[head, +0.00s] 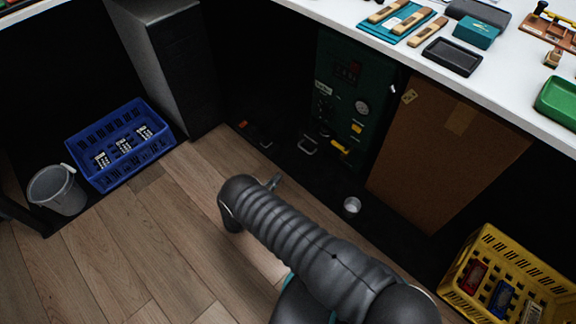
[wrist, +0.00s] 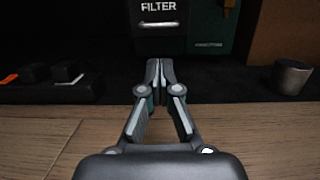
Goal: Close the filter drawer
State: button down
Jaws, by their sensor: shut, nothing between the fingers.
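The filter drawer (wrist: 158,42) is a dark box front with a white "FILTER" label and a pale bar handle, at the top middle of the wrist view. It appears to stand out in front of the green cabinet (wrist: 213,28). In the head view the cabinet (head: 339,72) is under the bench, and a pale handle low at its left seems to be the drawer's. My gripper (wrist: 160,66) is shut and empty, its fingertips pointing at the drawer from below the handle in the picture. Contact is not visible. In the head view my arm hides most of the gripper.
A metal cup (head: 351,206) stands on the dark floor strip right of the gripper. A brown board (head: 440,150) leans right of the cabinet. Small dark items (wrist: 70,80) lie left. A blue crate (head: 105,180), bucket (head: 57,205) and yellow crate (head: 480,250) stand farther off.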

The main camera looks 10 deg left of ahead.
jog(key=p+x, duration=0.1)
jog(key=x, duration=1.2)
jog(key=shift+w+a, duration=0.1)
jog(key=shift+w, duration=0.05)
